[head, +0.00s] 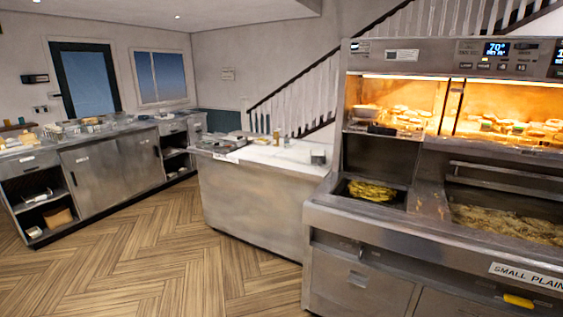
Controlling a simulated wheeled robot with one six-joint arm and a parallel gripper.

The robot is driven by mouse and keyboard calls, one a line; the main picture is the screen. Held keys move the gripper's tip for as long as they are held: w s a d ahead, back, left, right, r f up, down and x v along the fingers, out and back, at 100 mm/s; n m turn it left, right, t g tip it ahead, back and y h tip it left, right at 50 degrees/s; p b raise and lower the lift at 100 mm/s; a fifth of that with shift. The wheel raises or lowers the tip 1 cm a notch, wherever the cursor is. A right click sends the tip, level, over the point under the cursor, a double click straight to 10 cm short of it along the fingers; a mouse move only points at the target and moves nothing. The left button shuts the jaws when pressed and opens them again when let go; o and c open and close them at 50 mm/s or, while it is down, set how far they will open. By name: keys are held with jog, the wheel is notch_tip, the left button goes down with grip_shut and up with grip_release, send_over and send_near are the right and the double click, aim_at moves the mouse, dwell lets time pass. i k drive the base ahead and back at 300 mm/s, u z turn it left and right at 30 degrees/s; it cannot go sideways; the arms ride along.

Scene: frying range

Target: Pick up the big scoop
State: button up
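I cannot make out the big scoop for certain in the head view. A small grey metal object (318,157) stands on the right end of the white-topped counter (270,158), too small to identify. A metal tray or pan (218,142) lies at that counter's left end. The frying range (350,222) fills the right side, with a well of yellow chips (371,190) and a wide fryer vat (505,224). My gripper is not in view.
A steel counter (110,165) with open shelves and cluttered top runs along the left wall. A lit warming cabinet (398,82) holds food above the range. A yellow object (519,301) is on the range's lower front. The wood floor (150,262) is clear.

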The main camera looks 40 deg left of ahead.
aim_at(314, 160)
jog(key=u, duration=1.05)
